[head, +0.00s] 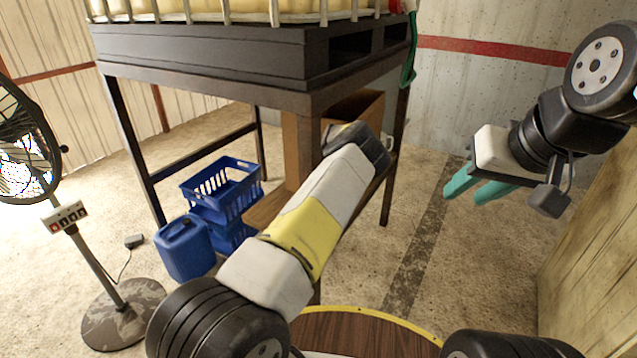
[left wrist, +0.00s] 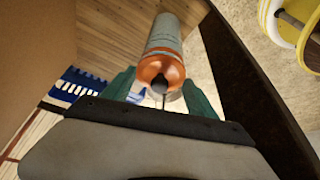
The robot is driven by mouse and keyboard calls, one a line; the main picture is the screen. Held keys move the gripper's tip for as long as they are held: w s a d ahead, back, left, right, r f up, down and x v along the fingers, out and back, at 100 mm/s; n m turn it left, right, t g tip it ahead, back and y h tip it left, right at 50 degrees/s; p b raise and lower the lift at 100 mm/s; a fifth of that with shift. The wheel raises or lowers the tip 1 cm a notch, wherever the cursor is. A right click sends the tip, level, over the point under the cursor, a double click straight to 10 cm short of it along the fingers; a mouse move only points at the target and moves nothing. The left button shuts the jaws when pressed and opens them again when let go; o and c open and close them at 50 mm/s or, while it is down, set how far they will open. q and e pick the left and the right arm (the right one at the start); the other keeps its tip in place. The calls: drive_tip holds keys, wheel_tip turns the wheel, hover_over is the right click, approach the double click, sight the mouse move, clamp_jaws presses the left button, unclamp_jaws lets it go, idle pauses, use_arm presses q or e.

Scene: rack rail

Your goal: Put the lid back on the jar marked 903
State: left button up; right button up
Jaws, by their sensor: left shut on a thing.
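No jar marked 903 and no lid can be made out in either view. In the left wrist view, my left gripper (left wrist: 163,98) has its green fingers shut on a grey-blue cylinder (left wrist: 166,40) with an orange end and a dark tip. The cylinder points away from the wrist, above wooden boards. In the head view, my left arm reaches up toward the dark rack's legs, and its gripper is hidden. My right gripper (head: 478,190) is at the right in the air, empty, its two green fingers apart.
A dark steel rack (head: 200,62) stands ahead, with a brown box (head: 362,108) beneath. Blue crates (head: 222,183) and a blue canister (head: 184,247) stand on the floor at left. A fan (head: 25,150) is at far left. A wooden panel (head: 590,250) is at right.

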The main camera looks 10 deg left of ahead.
idle(0.3)
use_arm(q)
drive_tip(key=o, duration=1.6)
drive_tip(key=shift+r, duration=3.55)
drive_tip(key=shift+c, duration=0.3)
